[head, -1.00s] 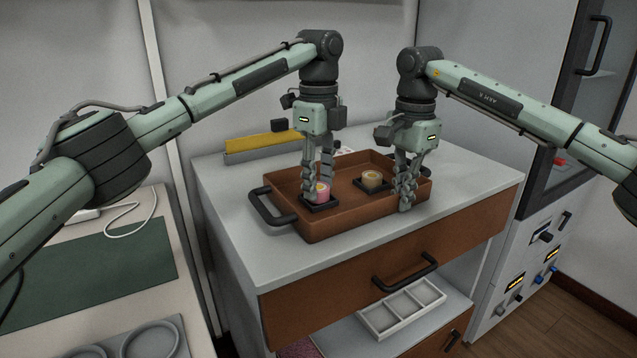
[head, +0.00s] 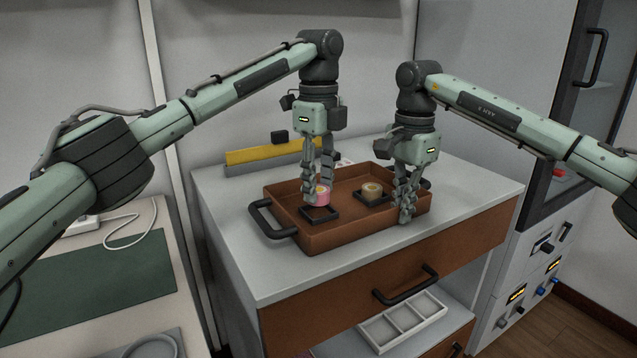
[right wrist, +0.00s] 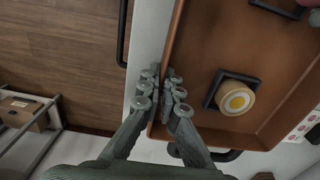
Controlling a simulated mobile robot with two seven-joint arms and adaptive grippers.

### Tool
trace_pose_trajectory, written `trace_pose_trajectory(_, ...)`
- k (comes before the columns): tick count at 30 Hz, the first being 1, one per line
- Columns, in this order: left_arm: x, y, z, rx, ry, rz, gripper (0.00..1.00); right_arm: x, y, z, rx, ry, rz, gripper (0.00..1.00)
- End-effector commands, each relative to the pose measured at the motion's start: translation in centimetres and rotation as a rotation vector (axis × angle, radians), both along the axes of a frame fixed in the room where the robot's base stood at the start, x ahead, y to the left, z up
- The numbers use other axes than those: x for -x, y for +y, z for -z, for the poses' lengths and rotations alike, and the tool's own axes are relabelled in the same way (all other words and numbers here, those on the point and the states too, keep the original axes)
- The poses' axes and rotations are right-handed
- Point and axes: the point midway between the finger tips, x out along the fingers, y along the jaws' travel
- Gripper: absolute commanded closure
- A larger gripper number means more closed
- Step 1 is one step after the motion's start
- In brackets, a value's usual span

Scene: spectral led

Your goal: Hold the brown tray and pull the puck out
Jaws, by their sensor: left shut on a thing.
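The brown tray (head: 352,236) sits on the light grey cabinet top, with black handles at its ends. It holds two square black holders. My left gripper (head: 320,196) is shut on the pink puck (head: 323,199), which shows above the left black holder (head: 319,213); a gap between them is hard to tell. A beige and yellow puck (head: 372,189) sits at the right holder; it also shows in the right wrist view (right wrist: 236,99). My right gripper (head: 407,210) is shut on the tray's front wall, with fingers on both sides in the right wrist view (right wrist: 161,95).
A yellow and grey block (head: 270,154) lies behind the tray. The cabinet's brown drawer front has a black handle (head: 405,286), and a white divided box (head: 402,325) is on the shelf below. A desk with a green mat (head: 90,275) stands left.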

Motion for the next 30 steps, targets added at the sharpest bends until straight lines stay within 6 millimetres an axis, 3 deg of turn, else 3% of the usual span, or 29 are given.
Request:
trace_pose_trajectory(15, 0.0, 0.0, -1.2, 0.000, 0.000, 0.000, 0.98, 0.0, 0.0, -0.1, -0.001, -0.001, 0.000, 1.00)
trace_pose_trajectory(22, 0.0, 0.0, -1.2, 0.000, 0.000, 0.000, 0.98, 0.0, 0.0, -0.1, -0.002, -0.003, 0.000, 0.71)
trace_pose_trajectory(30, 0.0, 0.0, -1.2, 0.000, 0.000, 0.000, 0.98, 0.0, 0.0, 0.0, 0.001, 0.002, 0.000, 0.71)
